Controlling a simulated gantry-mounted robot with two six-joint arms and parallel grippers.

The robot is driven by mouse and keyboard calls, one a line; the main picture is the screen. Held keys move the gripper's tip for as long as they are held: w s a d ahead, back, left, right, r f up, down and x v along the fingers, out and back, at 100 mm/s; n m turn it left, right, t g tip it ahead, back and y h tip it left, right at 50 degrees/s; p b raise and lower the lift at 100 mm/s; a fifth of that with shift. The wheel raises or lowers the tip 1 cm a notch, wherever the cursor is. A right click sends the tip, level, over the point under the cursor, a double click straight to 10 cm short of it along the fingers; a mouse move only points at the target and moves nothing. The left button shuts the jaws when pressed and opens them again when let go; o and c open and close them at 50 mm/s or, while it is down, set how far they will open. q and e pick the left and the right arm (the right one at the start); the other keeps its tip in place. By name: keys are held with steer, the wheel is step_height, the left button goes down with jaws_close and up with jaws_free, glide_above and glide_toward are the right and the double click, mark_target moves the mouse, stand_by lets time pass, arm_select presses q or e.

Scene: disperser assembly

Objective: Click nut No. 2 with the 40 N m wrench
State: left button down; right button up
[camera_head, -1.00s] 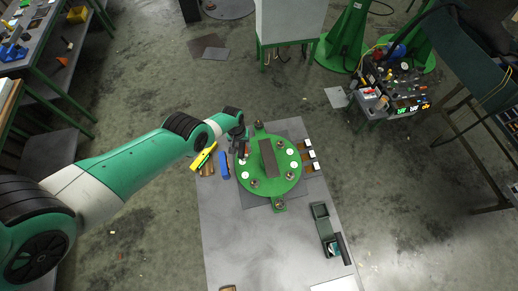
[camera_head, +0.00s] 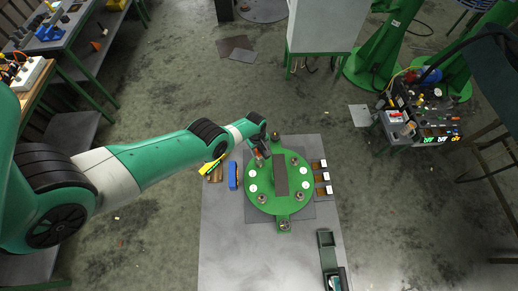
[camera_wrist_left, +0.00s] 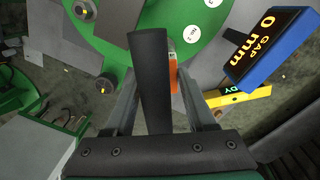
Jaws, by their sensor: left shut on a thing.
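A round green flange (camera_head: 270,205) lies on the table with a dark bar across its middle. My left gripper (camera_head: 262,152) is over the flange's far left edge, shut on a slim tool with an orange part (camera_wrist_left: 173,78), seemingly the wrench. The tool's lower end is hidden behind a dark bar in the left wrist view, so I cannot tell whether it touches a nut. My right gripper is not in view.
Small white-and-brown blocks (camera_head: 322,177) stand at right. A green tray (camera_head: 326,240) is at the near right.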

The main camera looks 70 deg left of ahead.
arm_select(q)
steer(key=n, duration=0.3)
steer(key=shift+f+n, duration=0.15)
steer(key=shift+n, duration=0.15)
steer(key=n, duration=0.3)
steer(key=shift+w+f+n+b, duration=0.1)
steer(key=shift+f+n+b, duration=0.05)
steer(key=shift+n+b, duration=0.2)
steer(key=n, duration=0.2)
steer(key=n+b, duration=0.1)
steer(key=n, duration=0.2)
steer(key=shift+f+g+y, duration=0.2)
steer(key=shift+g+y, duration=0.1)
steer(key=n, duration=0.3)
steer(key=shift+n+b, duration=0.25)
steer(key=shift+b, duration=0.05)
steer(key=shift+w, duration=0.1)
steer(key=shift+f+b, duration=0.2)
steer(key=shift+b, duration=0.1)
steer(key=shift+f+b, duration=1.55)
